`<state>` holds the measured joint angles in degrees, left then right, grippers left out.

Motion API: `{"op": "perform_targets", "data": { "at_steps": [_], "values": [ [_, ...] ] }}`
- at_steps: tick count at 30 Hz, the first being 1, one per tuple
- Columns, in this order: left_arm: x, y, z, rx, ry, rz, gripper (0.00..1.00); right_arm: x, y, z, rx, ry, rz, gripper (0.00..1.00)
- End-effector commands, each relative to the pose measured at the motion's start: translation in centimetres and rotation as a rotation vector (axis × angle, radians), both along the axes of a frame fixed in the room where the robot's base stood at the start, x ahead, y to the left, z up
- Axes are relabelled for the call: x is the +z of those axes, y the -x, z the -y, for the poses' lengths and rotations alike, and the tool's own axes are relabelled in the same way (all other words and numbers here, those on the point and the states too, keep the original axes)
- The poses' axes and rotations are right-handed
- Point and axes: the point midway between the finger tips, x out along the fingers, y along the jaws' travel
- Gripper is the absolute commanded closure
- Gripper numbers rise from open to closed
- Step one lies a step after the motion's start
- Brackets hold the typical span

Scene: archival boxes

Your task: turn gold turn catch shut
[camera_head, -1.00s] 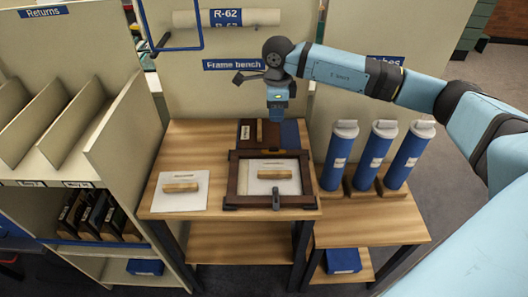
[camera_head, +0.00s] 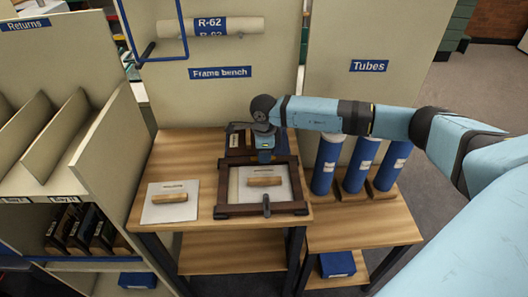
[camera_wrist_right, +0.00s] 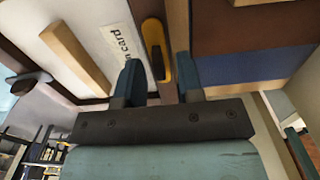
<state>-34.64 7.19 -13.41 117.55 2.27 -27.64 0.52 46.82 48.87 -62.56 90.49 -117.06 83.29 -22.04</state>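A dark wooden frame (camera_head: 223,190) lies on the bench, with a pale panel (camera_head: 279,191) bearing a wooden block handle (camera_head: 264,181). A dark grey catch (camera_head: 266,204) sits on its front rail. In the right wrist view, the gold turn catch (camera_wrist_right: 158,52) lies on a brown rail, beside a white printed label. My right gripper (camera_head: 264,158) is over the frame's back rail. In the wrist view its blue fingers (camera_wrist_right: 157,80) are apart, one on each side of the gold catch. I cannot tell whether they touch it. In the head view this catch is hidden. My left gripper is not in view.
A pale panel with a wooden handle (camera_head: 170,199) lies left of the frame. Several blue tubes (camera_head: 326,165) stand to the right. A dark and blue item (camera_head: 237,140) lies behind the frame. A shelf unit (camera_head: 115,150) borders the bench at left.

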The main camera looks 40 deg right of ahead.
Motion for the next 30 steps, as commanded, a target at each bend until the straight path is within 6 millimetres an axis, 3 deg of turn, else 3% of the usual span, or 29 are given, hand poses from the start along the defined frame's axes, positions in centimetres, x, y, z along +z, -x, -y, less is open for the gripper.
{"op": "perform_targets", "data": {
  "at_steps": [5, 10, 22, 30],
  "values": [
    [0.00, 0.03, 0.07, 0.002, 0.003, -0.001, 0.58, -0.01, 0.00, -0.02, 0.000, 0.000, 0.000, 0.66],
    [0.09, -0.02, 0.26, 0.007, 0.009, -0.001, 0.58, 0.01, 0.01, -0.03, 0.000, -0.001, 0.001, 1.00],
    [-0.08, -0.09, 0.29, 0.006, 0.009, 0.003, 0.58, -0.04, -0.03, -0.04, 0.035, -0.002, 0.001, 1.00],
    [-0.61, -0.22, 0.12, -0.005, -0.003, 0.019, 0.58, -0.17, -0.11, -0.04, 0.192, -0.002, 0.002, 1.00]
  ]
}}
